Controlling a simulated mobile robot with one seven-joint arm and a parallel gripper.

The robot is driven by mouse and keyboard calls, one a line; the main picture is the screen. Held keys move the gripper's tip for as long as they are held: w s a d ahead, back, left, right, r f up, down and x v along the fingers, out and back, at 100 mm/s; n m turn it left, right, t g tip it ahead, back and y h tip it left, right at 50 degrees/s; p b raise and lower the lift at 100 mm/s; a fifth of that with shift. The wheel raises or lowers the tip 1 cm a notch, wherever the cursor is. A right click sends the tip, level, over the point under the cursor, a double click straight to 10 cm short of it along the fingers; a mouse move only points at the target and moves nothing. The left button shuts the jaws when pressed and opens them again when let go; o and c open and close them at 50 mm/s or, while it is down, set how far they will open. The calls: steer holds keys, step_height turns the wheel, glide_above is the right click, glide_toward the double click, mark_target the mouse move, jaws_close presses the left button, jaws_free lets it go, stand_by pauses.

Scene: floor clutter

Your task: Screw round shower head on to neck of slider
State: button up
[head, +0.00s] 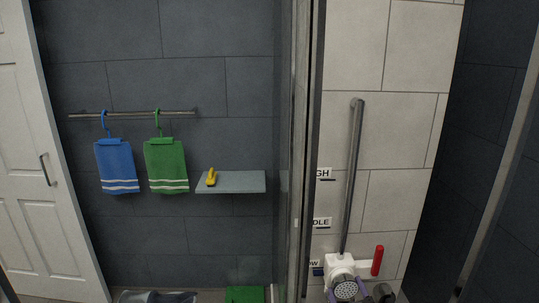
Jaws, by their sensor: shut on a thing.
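The white slider (340,264) sits low on the vertical grey rail (353,180), in line with the low label. A white arm runs right from it to an upright red handle (377,261). The round shower head (345,290), with a grey dotted face, is just below the slider at the bottom edge. My gripper (364,289) shows only in part there, close beside the shower head, and appears shut on it. The slider's neck is hidden, so I cannot tell whether the head touches it.
Labels (322,223) run down the pale tiled wall left of the rail. A glass panel's metal edge (301,150) stands further left. Beyond it are a blue towel (117,165), a green towel (166,163) and a grey shelf (240,181) with a yellow object (211,177).

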steer(key=m, duration=0.5)
steer(key=shift+w+a+r+m, duration=0.2)
steer(key=shift+r+m, duration=0.1)
steer(key=shift+m, duration=0.1)
steer(key=o, duration=1.3)
steer(key=shift+f, duration=0.25)
steer(key=shift+d, duration=0.1)
steer(key=shift+s+d+f, duration=0.1)
steer(key=shift+s, duration=0.65)
steer(key=s, duration=0.7)
steer(key=shift+s, duration=0.4)
steer(key=shift+d, duration=0.1)
